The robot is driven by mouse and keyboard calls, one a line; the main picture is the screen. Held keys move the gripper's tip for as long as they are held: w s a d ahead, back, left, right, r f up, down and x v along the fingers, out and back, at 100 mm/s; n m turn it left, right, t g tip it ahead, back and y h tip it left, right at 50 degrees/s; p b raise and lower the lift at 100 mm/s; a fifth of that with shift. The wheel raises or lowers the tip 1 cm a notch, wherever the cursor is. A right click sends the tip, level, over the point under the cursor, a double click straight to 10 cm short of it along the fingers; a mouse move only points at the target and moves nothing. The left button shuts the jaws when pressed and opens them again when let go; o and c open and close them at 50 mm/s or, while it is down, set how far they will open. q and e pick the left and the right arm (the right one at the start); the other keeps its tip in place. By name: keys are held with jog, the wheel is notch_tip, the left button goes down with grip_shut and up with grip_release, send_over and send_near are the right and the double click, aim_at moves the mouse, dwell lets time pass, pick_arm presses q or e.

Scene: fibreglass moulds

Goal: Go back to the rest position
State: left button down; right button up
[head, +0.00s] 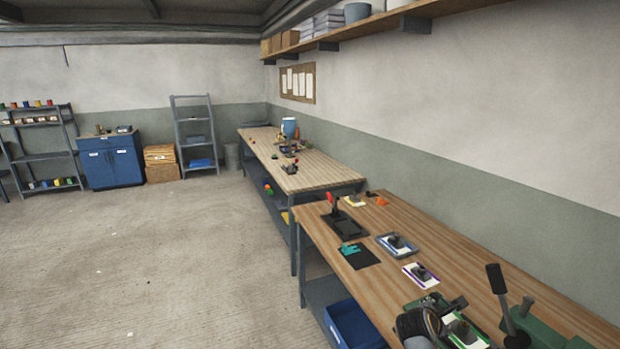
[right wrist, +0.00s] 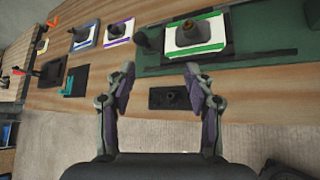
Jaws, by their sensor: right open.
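My right gripper (right wrist: 159,76) is open, with nothing between its fingers in the right wrist view. It also shows dark at the bottom of the head view (head: 438,318). It is above the front part of the near wooden bench (head: 450,255). A green-bordered white tray with a dark piece (right wrist: 195,35) lies ahead of the fingers on a green board (right wrist: 268,35). A black plate with a small knob (right wrist: 170,98) is by the bench edge between the fingers. My left gripper is not in view.
Purple-bordered (head: 421,275) and blue-grey (head: 397,245) trays with dark pieces lie along the bench, near a teal item (head: 351,249) and a red-handled stand (head: 340,215). A black lever (head: 497,280) rises at right. A blue bin (head: 352,325) sits below. The floor at left is clear.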

jog(key=s+a+f+m+g+y, duration=0.1)
jog(key=s+a+f+m+y, duration=0.15)
jog(key=s+m, duration=0.55)
jog(key=s+a+f+m+g+y, duration=0.25)
jog(key=s+a+m, duration=0.2)
jog(key=s, duration=0.75)
jog(key=s+a+f+m+g+y, duration=0.1)
jog(key=s+a+f+m+y, duration=0.15)
jog(key=s+m, duration=0.65)
jog(key=s+d+f+n+g+b, duration=0.1)
jog(key=s+f+b, duration=0.15)
jog(key=f, duration=1.25)
jog(key=s+d+f+n+b, duration=0.1)
jog(key=f+b, duration=0.2)
jog(key=f, duration=1.2)
pick_arm(q)
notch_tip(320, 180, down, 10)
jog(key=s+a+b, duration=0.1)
jog(key=b, duration=0.3)
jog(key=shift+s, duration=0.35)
pick_arm(e)
jog(key=s+d+f+g, duration=0.1)
jog(key=s+f, duration=1.8)
jog(key=f, duration=0.4)
jog(key=shift+d, duration=0.2)
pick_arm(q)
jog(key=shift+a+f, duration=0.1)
